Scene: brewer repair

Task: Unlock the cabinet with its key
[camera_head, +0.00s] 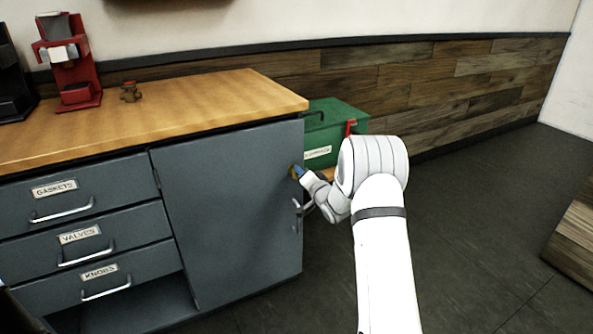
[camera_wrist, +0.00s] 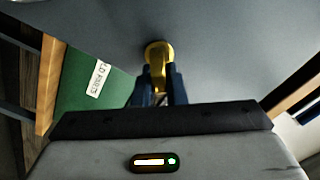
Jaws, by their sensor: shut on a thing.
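The grey cabinet door (camera_head: 225,215) is closed, under the wooden worktop. A round brass lock (camera_wrist: 158,49) is on the door's face. My gripper (camera_head: 298,172) is at the door's upper right edge. In the wrist view, the blue fingers of my gripper (camera_wrist: 158,88) are shut on a brass key (camera_wrist: 157,76). The key lines up with the lock and seems to meet it. I cannot tell how deep it sits, as the fingers hide part of it. The door's handle (camera_head: 297,215) is below my gripper.
Drawers labelled gaskets (camera_head: 60,205), valves (camera_head: 85,240) and knobs (camera_head: 105,285) are left of the door. A green box (camera_head: 335,125) stands behind the cabinet's right end. A red machine (camera_head: 75,70) and a small part (camera_head: 130,92) are on the worktop (camera_head: 200,105).

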